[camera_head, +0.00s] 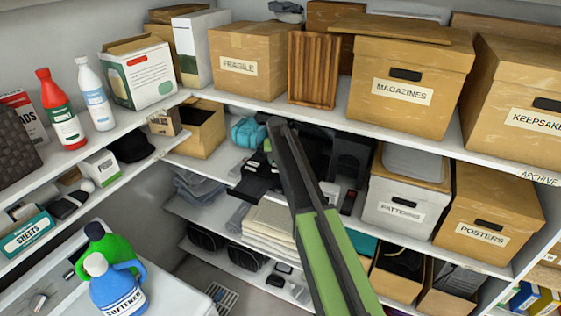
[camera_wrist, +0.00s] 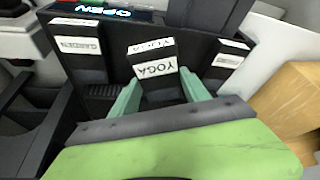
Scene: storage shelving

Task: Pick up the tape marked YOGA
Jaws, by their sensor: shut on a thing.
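The tape marked YOGA (camera_wrist: 155,69) is black with white labels and shows in the middle of the wrist view. My gripper (camera_wrist: 160,88) has its two green fingers on either side of this tape, shut on it. The tape is at a black unit (camera_wrist: 115,60); I cannot tell whether it is clear of it. A tape marked GARDEN (camera_wrist: 83,45) is to its left, and another labelled tape (camera_wrist: 229,62) to its right, its label hard to read. In the head view my arm hides the gripper and the tapes.
A lit OPEN display (camera_wrist: 103,11) is at the unit's top. In the head view, the black equipment (camera_head: 345,160) sits on the middle shelf, between a teal bundle (camera_head: 248,132) and the PATTERNS box (camera_head: 397,205). The upper shelf, with the MAGAZINES box (camera_head: 402,91), overhangs it.

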